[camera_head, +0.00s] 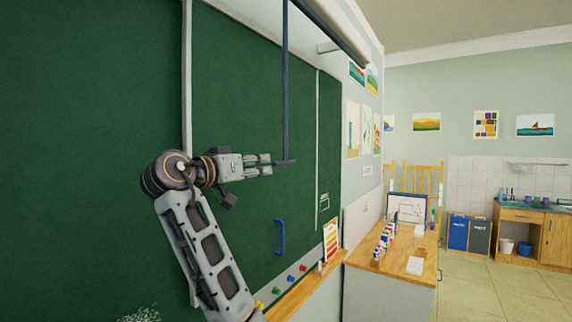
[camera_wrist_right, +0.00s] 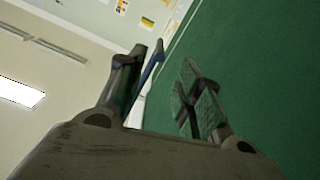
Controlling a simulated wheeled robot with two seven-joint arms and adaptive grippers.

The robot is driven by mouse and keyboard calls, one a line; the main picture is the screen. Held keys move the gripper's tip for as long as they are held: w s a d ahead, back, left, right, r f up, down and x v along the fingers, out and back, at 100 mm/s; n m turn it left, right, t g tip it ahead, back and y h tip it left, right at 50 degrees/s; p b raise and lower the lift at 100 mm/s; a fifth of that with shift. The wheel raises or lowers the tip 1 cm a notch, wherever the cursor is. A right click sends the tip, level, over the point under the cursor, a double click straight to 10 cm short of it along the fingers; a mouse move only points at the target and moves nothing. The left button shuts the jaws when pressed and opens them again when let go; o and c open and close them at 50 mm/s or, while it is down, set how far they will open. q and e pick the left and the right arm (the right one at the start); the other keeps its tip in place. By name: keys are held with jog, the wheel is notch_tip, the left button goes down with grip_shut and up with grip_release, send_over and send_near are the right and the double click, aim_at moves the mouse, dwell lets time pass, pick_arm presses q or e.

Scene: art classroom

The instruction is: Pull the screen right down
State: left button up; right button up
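The screen's dark roller case (camera_head: 337,32) runs along the top of the wall above the green chalkboard; the screen sheet is not clearly visible. A long blue pull rod (camera_head: 285,80) hangs from above, ending in a short crossbar (camera_head: 286,162). My right gripper (camera_head: 268,164) points right, its fingertips just left of the crossbar. In the right wrist view its two fingers (camera_wrist_right: 163,85) are apart, and the blue rod (camera_wrist_right: 150,65) shows beside the left finger. I cannot tell whether they touch. My left gripper is out of view.
The green chalkboard (camera_head: 90,110) lies close behind my right arm. A blue handle (camera_head: 281,237) is on it below the gripper. Under it runs a wooden ledge (camera_head: 305,290) with coloured magnets above. A supply cabinet (camera_head: 390,285) stands right; open floor (camera_head: 490,285) lies beyond.

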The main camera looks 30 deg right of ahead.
aim_at(284, 163)
jog(key=p+x, duration=0.4)
jog(key=x, duration=0.8)
jog(key=shift+w+d+r, duration=0.1)
jog(key=shift+x, duration=0.8)
grip_shut()
